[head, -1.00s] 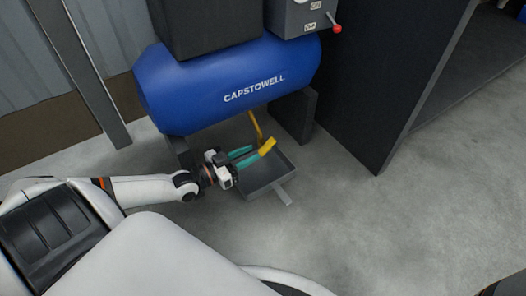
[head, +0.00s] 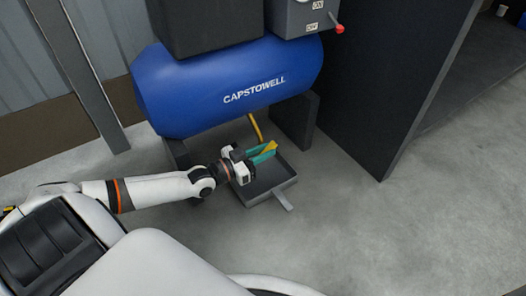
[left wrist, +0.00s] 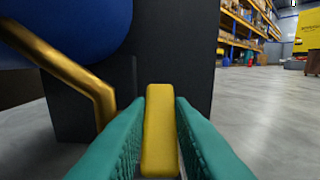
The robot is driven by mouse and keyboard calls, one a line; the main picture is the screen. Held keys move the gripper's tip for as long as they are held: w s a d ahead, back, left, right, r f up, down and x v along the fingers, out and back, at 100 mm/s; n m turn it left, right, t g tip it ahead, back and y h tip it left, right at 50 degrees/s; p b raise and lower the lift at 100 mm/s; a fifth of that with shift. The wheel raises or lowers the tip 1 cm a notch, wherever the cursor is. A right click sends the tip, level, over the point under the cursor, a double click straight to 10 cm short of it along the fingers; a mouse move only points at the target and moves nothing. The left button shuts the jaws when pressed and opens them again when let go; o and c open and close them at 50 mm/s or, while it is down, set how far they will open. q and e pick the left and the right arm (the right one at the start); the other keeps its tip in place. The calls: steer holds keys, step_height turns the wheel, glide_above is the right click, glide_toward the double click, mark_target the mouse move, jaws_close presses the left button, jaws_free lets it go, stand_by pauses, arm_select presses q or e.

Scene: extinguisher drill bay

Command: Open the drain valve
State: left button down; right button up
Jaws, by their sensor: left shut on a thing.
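The drain valve's yellow lever (head: 268,149) is under the blue tank (head: 235,85), at the lower end of a brass pipe (head: 256,128). My left gripper (head: 264,153) has its teal fingers on either side of the lever and is shut on it. In the left wrist view the yellow lever (left wrist: 160,130) stands between the two teal fingers (left wrist: 160,145), and the bent brass pipe (left wrist: 70,70) comes down at the left. My right gripper is not in view.
A grey drip tray (head: 262,189) with a front tab lies on the floor below the gripper. The tank's dark support legs (head: 296,120) flank the pipe. A grey switch box (head: 300,14) with a red-knobbed lever is above. The floor at the right is clear.

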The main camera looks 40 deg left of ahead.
arm_select(q)
steer(key=shift+f+t, duration=0.25)
steer(key=shift+t, duration=0.35)
steer(key=shift+t+h+b, duration=0.3)
steer(key=shift+t+h, duration=0.4)
steer(key=shift+t, duration=0.6)
steer(key=c, duration=1.6)
jaws_free()
steer(key=shift+f, duration=0.1)
steer(key=shift+o, duration=0.2)
steer(key=shift+s+a+p, duration=0.25)
steer(key=shift+s+p, duration=0.3)
steer(key=p+v, duration=0.4)
steer(key=v, duration=0.7)
steer(key=shift+f+p, duration=0.2)
steer(key=shift+p, duration=0.1)
